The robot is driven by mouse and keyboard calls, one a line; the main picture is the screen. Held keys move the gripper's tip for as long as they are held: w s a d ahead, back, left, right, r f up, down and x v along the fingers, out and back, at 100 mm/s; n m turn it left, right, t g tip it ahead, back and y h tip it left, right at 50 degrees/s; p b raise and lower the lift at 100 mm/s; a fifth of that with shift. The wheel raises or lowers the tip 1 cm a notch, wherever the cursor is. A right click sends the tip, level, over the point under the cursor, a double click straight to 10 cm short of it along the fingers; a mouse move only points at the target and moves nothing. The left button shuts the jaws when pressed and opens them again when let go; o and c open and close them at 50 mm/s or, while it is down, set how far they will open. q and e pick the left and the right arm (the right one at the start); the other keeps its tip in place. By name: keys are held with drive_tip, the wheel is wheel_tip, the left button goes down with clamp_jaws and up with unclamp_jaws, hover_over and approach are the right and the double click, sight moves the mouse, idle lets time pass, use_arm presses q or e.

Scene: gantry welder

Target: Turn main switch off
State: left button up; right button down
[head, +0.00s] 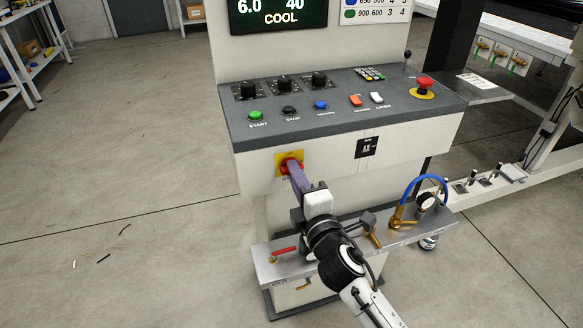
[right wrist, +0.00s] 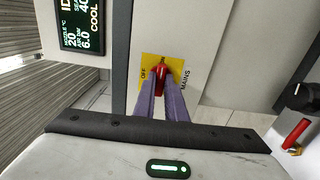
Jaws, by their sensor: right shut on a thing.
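The main switch (head: 284,162) is a red rotary knob on a yellow plate, on the front face of the console under its left end. My right gripper (head: 294,172) reaches it from the front, with its purple fingers at the knob. In the right wrist view the red knob (right wrist: 161,76) sits between the two fingertips (right wrist: 161,92), which are shut on it. The yellow plate (right wrist: 174,62) carries an OFF mark to the left of the knob, and MAINS is printed beside the plate. The fingers hide part of the knob and plate. My left gripper is not in view.
The console top (head: 330,100) holds several buttons, dials and a red emergency button (head: 425,83). A lower shelf (head: 390,237) with a red-handled valve (head: 283,251), brass fittings and a blue hose lies below and beside my right arm. The floor at left is open.

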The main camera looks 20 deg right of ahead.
drive_tip(key=n+p, duration=0.1)
drive_tip(key=n, duration=0.4)
drive_tip(key=n+p, duration=0.2)
drive_tip(key=n, duration=0.2)
drive_tip(key=shift+w+r+n, duration=0.1)
drive_tip(key=shift+r+n, duration=0.1)
drive_tip(key=shift+n, duration=0.2)
drive_tip(key=c, duration=2)
unclamp_jaws()
drive_tip(key=shift+d+f, duration=0.1)
drive_tip(key=shift+d, duration=0.05)
